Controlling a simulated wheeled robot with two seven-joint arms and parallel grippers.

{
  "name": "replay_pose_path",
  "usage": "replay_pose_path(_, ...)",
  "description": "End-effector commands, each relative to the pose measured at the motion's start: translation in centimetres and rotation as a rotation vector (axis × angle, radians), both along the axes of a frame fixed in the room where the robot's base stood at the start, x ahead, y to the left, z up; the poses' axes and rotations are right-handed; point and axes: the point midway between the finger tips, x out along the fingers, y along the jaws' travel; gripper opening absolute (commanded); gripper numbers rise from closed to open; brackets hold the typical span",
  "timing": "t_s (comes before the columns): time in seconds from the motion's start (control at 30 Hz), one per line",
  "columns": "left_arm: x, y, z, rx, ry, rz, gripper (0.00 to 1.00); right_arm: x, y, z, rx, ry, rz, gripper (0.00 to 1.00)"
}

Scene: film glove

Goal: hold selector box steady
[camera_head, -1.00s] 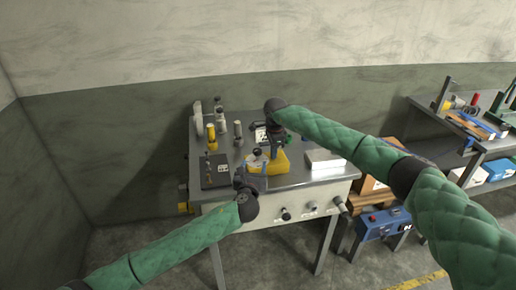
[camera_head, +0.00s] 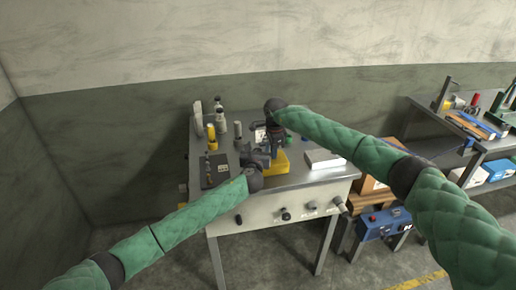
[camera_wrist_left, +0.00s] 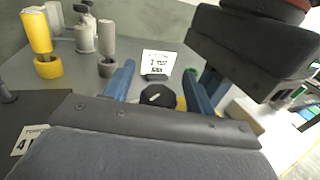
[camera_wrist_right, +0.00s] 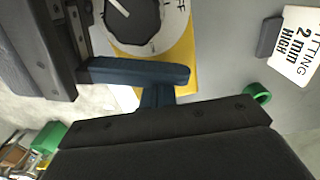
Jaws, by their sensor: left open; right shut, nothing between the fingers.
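The selector box is a yellow block (camera_head: 281,166) near the front of the grey workbench (camera_head: 300,180). The right wrist view shows its yellow edge (camera_wrist_right: 182,70) and its pale dial face with a dark knob (camera_wrist_right: 130,18). My left gripper (camera_head: 256,160) is at the box's left side. In the left wrist view its blue fingers (camera_wrist_left: 160,88) are open, with the black knob (camera_wrist_left: 157,96) seen between them; I cannot tell whether they touch the box. My right gripper (camera_head: 276,140) is above the box, its blue fingers (camera_wrist_right: 160,85) shut and empty, overlapping the box in view.
A yellow cylinder (camera_wrist_left: 36,32) and grey posts stand at the bench's left, behind a dark panel (camera_head: 214,170). A printed card (camera_wrist_right: 298,45) stands nearby. A white box (camera_head: 323,159) lies to the right. Knobs project from the bench front.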

Motion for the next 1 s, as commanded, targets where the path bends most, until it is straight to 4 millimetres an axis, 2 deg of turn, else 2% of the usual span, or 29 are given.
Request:
replay_pose_path(0.03, 0.10, -0.03, -0.11, 0.000, 0.000, 0.000, 0.55, -0.18, -0.17, -0.73, -0.005, 0.006, -0.001, 0.00)
replay_pose_path(0.27, 0.14, -0.03, -0.10, 0.000, 0.000, 0.000, 0.55, -0.18, -0.16, -0.73, -0.004, 0.006, -0.001, 0.00)
replay_pose_path(0.5, 0.13, -0.02, -0.10, 0.000, 0.000, 0.000, 0.11, -0.18, -0.16, -0.74, -0.005, 0.006, -0.001, 0.00)
replay_pose_path(0.73, 0.18, 0.00, -0.08, 0.001, 0.000, -0.038, 0.11, -0.19, -0.18, -0.74, -0.005, 0.006, -0.001, 0.00)
replay_pose_path(1.0, 0.17, -0.28, -0.01, 0.002, -0.002, -0.227, 0.11, -0.20, -0.15, -0.73, -0.004, 0.006, -0.001, 0.00)
